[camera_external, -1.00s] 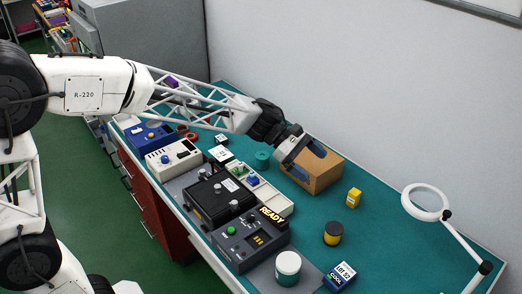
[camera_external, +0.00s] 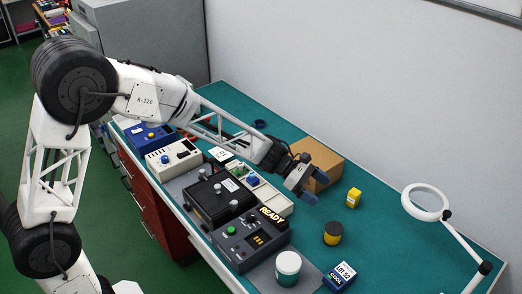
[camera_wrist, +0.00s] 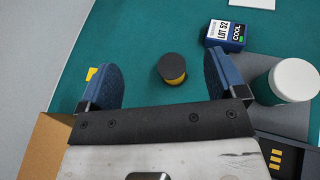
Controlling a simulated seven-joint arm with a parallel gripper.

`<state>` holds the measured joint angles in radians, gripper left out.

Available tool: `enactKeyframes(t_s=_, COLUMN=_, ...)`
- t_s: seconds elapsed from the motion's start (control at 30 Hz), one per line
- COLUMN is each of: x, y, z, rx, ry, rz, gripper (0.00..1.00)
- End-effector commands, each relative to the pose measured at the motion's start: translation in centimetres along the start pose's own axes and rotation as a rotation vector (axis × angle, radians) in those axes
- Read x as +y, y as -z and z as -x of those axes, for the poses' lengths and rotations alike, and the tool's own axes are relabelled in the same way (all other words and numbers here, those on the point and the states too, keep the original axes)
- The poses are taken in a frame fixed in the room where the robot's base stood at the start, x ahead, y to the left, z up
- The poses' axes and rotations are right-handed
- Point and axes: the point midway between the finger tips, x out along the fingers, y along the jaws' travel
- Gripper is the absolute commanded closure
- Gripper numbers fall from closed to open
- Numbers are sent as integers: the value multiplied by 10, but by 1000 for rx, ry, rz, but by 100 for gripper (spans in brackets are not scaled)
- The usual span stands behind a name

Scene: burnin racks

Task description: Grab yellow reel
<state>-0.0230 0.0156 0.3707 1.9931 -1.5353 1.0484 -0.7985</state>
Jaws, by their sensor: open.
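The yellow reel is most likely the short yellow cylinder with a dark top (camera_external: 333,233), standing upright on the teal bench mat (camera_external: 385,245). In the wrist view the reel (camera_wrist: 172,69) shows between my fingers in the picture, but beyond them and untouched. My gripper (camera_external: 314,187) is open and empty, above the mat and up and left of the reel in the external view. In the wrist view both blue finger pads of my gripper (camera_wrist: 158,75) are spread apart. A smaller yellow item (camera_external: 354,198) stands near the box; my left finger mostly hides it in the wrist view.
A cardboard box (camera_external: 322,158) stands behind my gripper. A white-lidded jar (camera_external: 288,266) and a blue "LOT 52" box (camera_external: 341,277) are near the front. Devices, including the "READY" unit (camera_external: 250,243), line the left edge. A ring lamp (camera_external: 425,188) stands right. Mat around the reel is clear.

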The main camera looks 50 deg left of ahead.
Motion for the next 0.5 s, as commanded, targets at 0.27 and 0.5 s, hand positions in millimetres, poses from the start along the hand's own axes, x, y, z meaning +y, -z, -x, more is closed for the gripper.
enactKeyframes(t_s=0.27, x=-4, y=80, z=-33, rx=1, ry=1, rz=4, gripper=10)
enactKeyframes(t_s=0.5, x=-5, y=109, z=-45, rx=1, ry=0, rz=0, gripper=10)
